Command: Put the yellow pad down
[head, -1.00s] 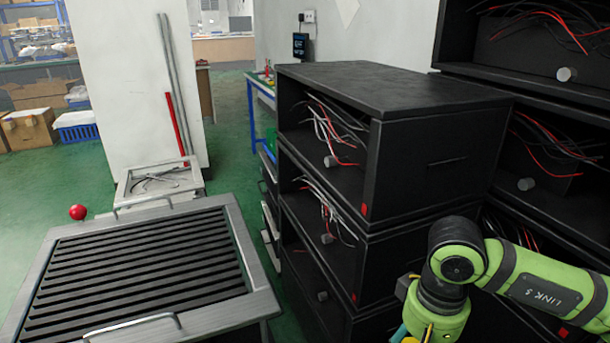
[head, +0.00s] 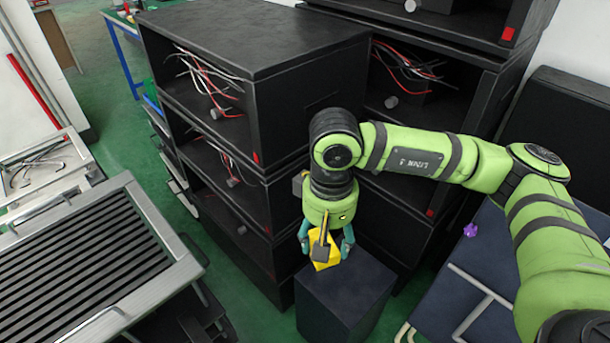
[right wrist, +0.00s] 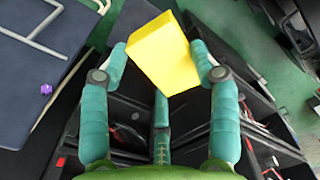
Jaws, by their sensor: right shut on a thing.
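The yellow pad (head: 330,258) is a small bright block. My right gripper (head: 326,243) is shut on it and points down. The right wrist view shows the pad (right wrist: 160,55) tilted between the teal fingers of the right gripper (right wrist: 161,62). In the head view the pad appears just above the back edge of a dark blue-black box (head: 345,285). I cannot tell whether the pad touches the box. My left gripper is not in view.
Black cabinets with loose red and white wires (head: 255,50) stand close behind the right gripper. A slatted metal-framed table (head: 85,255) is at the left. A dark panel with a purple object (head: 470,230) lies at the right. The box top looks clear.

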